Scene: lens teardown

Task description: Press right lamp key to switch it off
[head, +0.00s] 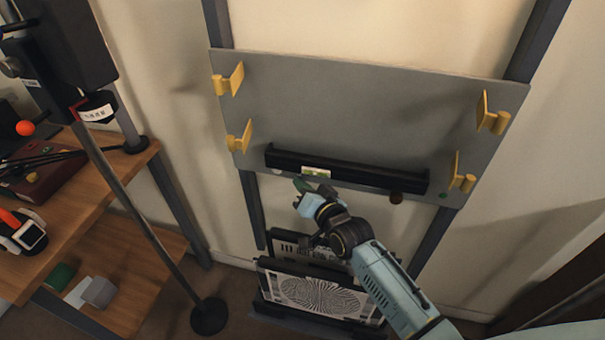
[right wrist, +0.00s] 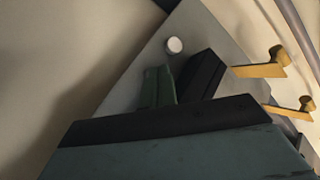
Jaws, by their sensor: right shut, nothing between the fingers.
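My right gripper (head: 300,185) is shut and empty at the lower edge of the grey panel (head: 340,105), below the left part of the black bar (head: 345,168). Its green fingers (right wrist: 158,88) are together in the right wrist view. A pale round knob (head: 277,171) is near the fingertips; a white round knob (right wrist: 174,45) shows just beyond them in the right wrist view, with a visible gap in the picture. A dark brown round knob (head: 396,198) and a small green one (head: 443,195) are farther right. I cannot tell which is the right lamp key. My left gripper is out of view.
Yellow clamps (head: 229,79) stick out near the panel's corners. Black-framed patterned panels (head: 318,296) stand in a floor rack below my right arm. A wooden shelf unit (head: 115,205) and a pole stand (head: 208,315) are at the left. The wall at the right is bare.

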